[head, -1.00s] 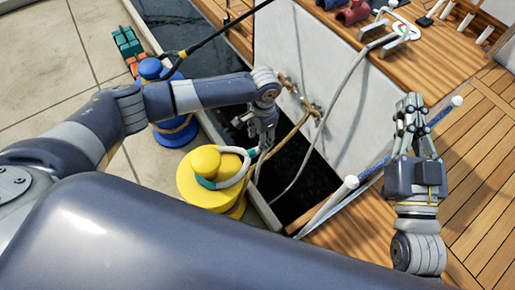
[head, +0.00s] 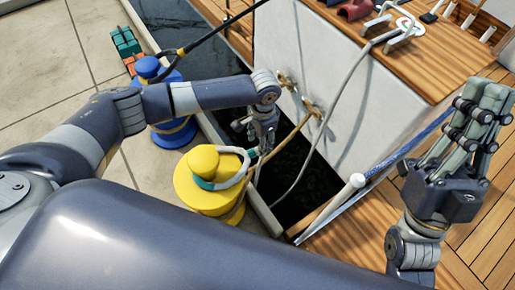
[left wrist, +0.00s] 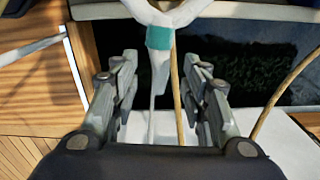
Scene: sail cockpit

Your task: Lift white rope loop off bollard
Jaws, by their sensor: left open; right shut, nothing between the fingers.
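The white rope loop (head: 236,168) lies around the neck of the yellow bollard (head: 203,161), with a teal band at its front. My left gripper (head: 263,137) is just right of the bollard, at the rope's right end. In the left wrist view my left gripper's fingers (left wrist: 162,88) are spread. The rope's white tail, a teal band (left wrist: 160,38) and a tan rope show between or just beyond them, with gaps on both sides. My right gripper (head: 482,118) is shut and empty, raised over the deck at right.
A blue bollard (head: 172,132) with a dark line stands behind my left arm. Dark water (head: 290,160) lies between the quay and the white hull (head: 350,110). A grey rope hangs down the hull. Wooden deck (head: 490,230) fills the right side.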

